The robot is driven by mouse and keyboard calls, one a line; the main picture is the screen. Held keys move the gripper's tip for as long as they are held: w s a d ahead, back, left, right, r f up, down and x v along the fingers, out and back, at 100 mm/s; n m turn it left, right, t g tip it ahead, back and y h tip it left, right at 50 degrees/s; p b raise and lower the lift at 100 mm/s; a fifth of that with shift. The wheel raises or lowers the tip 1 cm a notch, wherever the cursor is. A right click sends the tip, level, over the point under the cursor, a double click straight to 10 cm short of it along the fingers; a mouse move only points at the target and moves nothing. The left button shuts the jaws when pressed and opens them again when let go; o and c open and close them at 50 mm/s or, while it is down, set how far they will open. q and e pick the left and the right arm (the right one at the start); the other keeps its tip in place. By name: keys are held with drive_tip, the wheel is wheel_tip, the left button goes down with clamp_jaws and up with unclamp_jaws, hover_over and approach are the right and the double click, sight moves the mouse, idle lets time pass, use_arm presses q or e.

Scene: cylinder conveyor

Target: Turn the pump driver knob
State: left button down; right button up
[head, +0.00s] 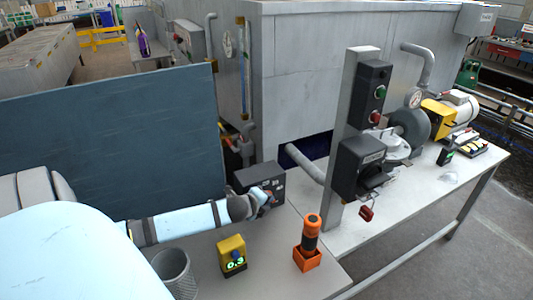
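A dark grey control box (258,175) stands on the grey bench near the middle of the head view. Its front carries small controls that are too small to identify, so I cannot pick out the knob for certain. My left arm reaches in from the left, and my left gripper (263,199) is right at the lower front of this box, hiding part of it. I cannot tell whether it touches the box or whether its fingers are open or shut. My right gripper is not in view.
On the bench are a yellow meter (232,252), an orange-and-black tool in an orange holder (307,260) and a mesh cup (174,272). A motor pump (455,108) stands behind.

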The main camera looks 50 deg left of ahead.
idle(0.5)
use_arm(q)
drive_tip(key=c, duration=1.1)
unclamp_jaws()
drive_tip(key=shift+a, duration=0.1)
drive_tip(key=v, duration=1.3)
drive_tip(key=shift+s, duration=0.45)
